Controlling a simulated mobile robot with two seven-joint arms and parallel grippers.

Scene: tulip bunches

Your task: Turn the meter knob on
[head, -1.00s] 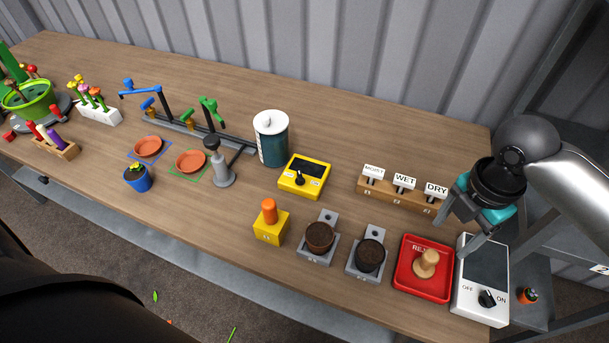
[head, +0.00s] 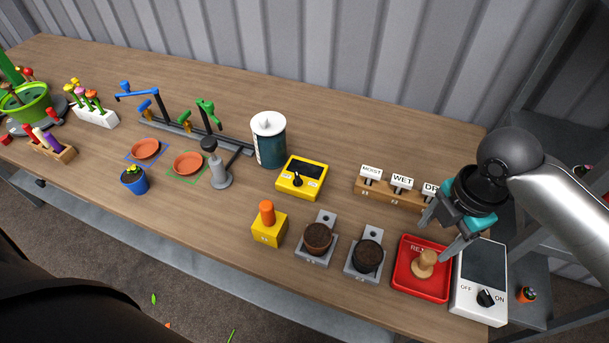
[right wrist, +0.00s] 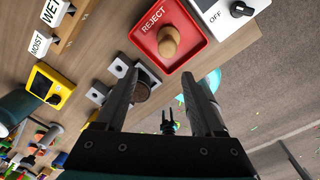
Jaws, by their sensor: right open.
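The yellow meter (head: 302,178) lies on the table right of the dark teal canister. It has a dark screen and a black knob (head: 298,181); its small labels are too small to read. The meter also shows at the left of the right wrist view (right wrist: 50,85). A white box (head: 483,268) at the right end has a dark panel and a black knob (head: 486,297) between OFF and ON labels. My right gripper (head: 437,236) is open and empty above the red tray, beside the white box and well right of the yellow meter. My left gripper is not in view.
The red REJECT tray (head: 404,284) with a wooden peg, two grey holders with dark soil cups (head: 317,238), and a yellow block with an orange top (head: 269,225) line the front. A sign rack (head: 392,194) stands behind. The teal canister (head: 269,140) stands left of the meter.

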